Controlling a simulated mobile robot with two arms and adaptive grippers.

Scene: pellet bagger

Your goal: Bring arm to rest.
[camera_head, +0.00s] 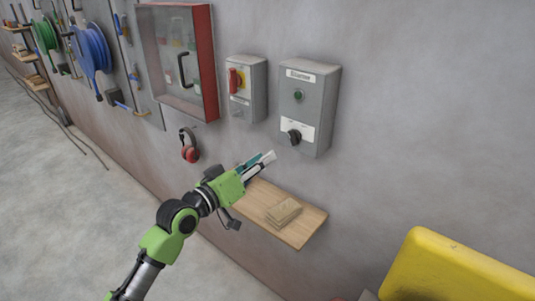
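My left arm comes in from the lower left. Its green and black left gripper (266,160) is in front of the wall, above a small wooden shelf (300,232) and below the grey control boxes. The gripper tips lie close together in this view, and whether there is a gap between them is too small to tell. I see nothing clearly held in them. The right box (319,82) has a label, a green button and a black rotary knob (294,137). My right gripper is not in view.
A grey box with a red switch (236,80) and a red-framed cabinet (207,60) hang on the wall. Red ear muffs (190,147) hang below. A flat tan stack (283,212) lies on the shelf. A yellow object (450,270) stands lower right. The left floor is mostly clear.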

